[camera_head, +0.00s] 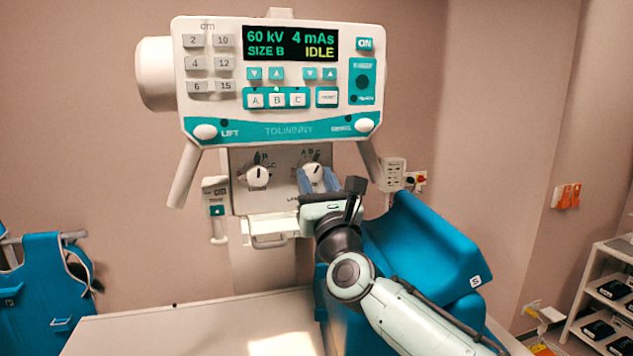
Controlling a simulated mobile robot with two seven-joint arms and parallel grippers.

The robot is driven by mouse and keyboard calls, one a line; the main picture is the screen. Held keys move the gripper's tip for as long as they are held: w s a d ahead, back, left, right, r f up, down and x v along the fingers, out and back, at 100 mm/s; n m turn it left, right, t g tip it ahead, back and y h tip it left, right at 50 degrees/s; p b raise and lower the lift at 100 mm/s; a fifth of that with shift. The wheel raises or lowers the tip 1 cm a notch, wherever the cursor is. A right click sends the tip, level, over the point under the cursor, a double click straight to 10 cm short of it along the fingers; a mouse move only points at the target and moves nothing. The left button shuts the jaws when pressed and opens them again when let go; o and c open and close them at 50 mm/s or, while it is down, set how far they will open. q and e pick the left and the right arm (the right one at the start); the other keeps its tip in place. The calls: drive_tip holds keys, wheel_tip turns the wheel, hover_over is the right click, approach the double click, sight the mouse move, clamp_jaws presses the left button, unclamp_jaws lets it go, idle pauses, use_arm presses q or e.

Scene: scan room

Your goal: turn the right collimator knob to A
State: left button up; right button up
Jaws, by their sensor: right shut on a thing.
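The right collimator knob (317,172) is a white knob on the grey panel below the console. Letters A, B and C are printed above it. Its dark mark seems to lean up and right, towards C, but it is too small to be sure. My right gripper (318,181) reaches up from below, with one blue finger on each side of this knob, shut on it. The fingers hide the knob's lower part. The left collimator knob (258,175) is free, its mark pointing up near B. The display (291,44) reads 60 kV, 4 mAs, SIZE B, IDLE. My left gripper is out of view.
The white and teal console (283,131) overhangs the knob panel, with grey handles slanting down on both sides. A blue padded thing (425,245) stands close right of my right arm. A white table top (200,330) lies below. A shelf (600,290) stands far right.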

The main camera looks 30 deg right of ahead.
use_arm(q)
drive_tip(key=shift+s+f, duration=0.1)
use_arm(e)
drive_tip(key=shift+d+f+n+y+b, duration=0.1)
drive_tip(key=shift+n+y+b, duration=0.3)
drive_tip(key=shift+n+b, duration=0.3)
drive_tip(key=shift+s+n+y+b, duration=0.1)
drive_tip(key=shift+n+y+b, duration=0.4)
drive_tip(key=shift+n, duration=0.7)
drive_tip(key=shift+d+n+y+b, duration=0.1)
drive_tip(key=shift+n+y+b, duration=0.4)
drive_tip(key=shift+n, duration=0.7)
drive_tip(key=shift+d+n+y, duration=0.1)
drive_tip(key=shift+n+y, duration=0.6)
drive_tip(key=shift+n, duration=0.5)
drive_tip(key=shift+r+n+y, duration=0.25)
drive_tip(key=shift+n+y, duration=0.15)
drive_tip(key=shift+n, duration=0.6)
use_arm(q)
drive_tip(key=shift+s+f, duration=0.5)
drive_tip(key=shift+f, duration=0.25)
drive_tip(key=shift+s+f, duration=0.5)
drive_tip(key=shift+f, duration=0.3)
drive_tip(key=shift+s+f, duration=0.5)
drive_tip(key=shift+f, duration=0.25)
use_arm(e)
drive_tip(key=shift+d+r+n+g+y, duration=0.1)
drive_tip(key=shift+n+g+y, duration=0.4)
drive_tip(key=shift+n, duration=0.7)
